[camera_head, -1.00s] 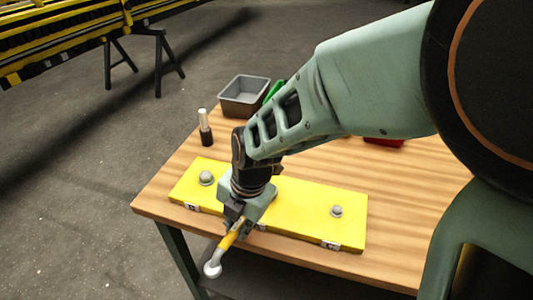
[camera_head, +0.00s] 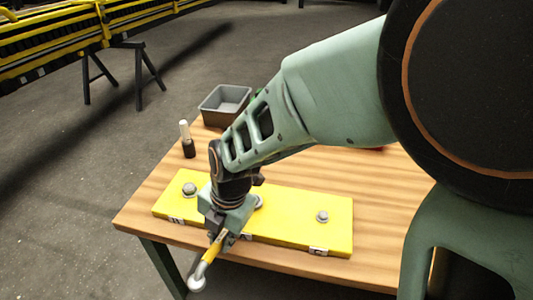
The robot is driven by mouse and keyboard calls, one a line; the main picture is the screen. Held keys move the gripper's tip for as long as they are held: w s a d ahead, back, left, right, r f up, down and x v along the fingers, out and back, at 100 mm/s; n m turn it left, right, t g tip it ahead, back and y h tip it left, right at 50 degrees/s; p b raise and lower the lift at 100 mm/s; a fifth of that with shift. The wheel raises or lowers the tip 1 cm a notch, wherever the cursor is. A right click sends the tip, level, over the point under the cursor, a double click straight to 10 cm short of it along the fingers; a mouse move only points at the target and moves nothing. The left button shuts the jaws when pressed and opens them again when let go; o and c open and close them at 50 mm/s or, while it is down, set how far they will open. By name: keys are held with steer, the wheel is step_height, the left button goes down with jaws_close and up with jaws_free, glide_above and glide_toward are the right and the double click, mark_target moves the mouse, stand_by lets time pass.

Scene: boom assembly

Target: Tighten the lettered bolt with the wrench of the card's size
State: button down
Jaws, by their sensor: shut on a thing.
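A yellow plate (camera_head: 285,222) lies along the table's front edge. It carries a left bolt (camera_head: 189,189), a middle bolt (camera_head: 258,201) partly hidden by my gripper, and a right bolt (camera_head: 322,216). Small labels sit on its front edge, such as the one below the right bolt (camera_head: 318,251); their letters are too small to read. My gripper (camera_head: 217,236) is shut on a yellow-handled wrench (camera_head: 209,254) at the plate's front edge. The wrench's silver head (camera_head: 197,284) points toward the camera, beyond the table edge, apart from the bolts. No card is readable.
A grey open bin (camera_head: 224,105) stands at the table's back left, with a black and white cylinder (camera_head: 187,140) in front of it. My arm hides part of the table's back. The wooden table (camera_head: 385,215) is clear right of the plate.

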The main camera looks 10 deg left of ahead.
steer(key=shift+w+a, duration=0.1)
steer(key=shift+a, duration=0.15)
steer(key=shift+a, duration=0.1)
steer(key=shift+w+a+m, duration=0.15)
steer(key=shift+a+m, duration=0.15)
steer(key=shift+m, duration=0.2)
steer(key=shift+a, duration=0.15)
steer(key=shift+w+a+m, duration=0.2)
steer(key=shift+a+m, duration=0.1)
steer(key=shift+a, duration=0.1)
stand_by(0.5)
steer(key=shift+w+a+m, duration=0.2)
steer(key=shift+a+m, duration=0.1)
steer(key=shift+m, duration=0.1)
steer(key=shift+a+t, duration=0.1)
steer(key=shift+t, duration=0.2)
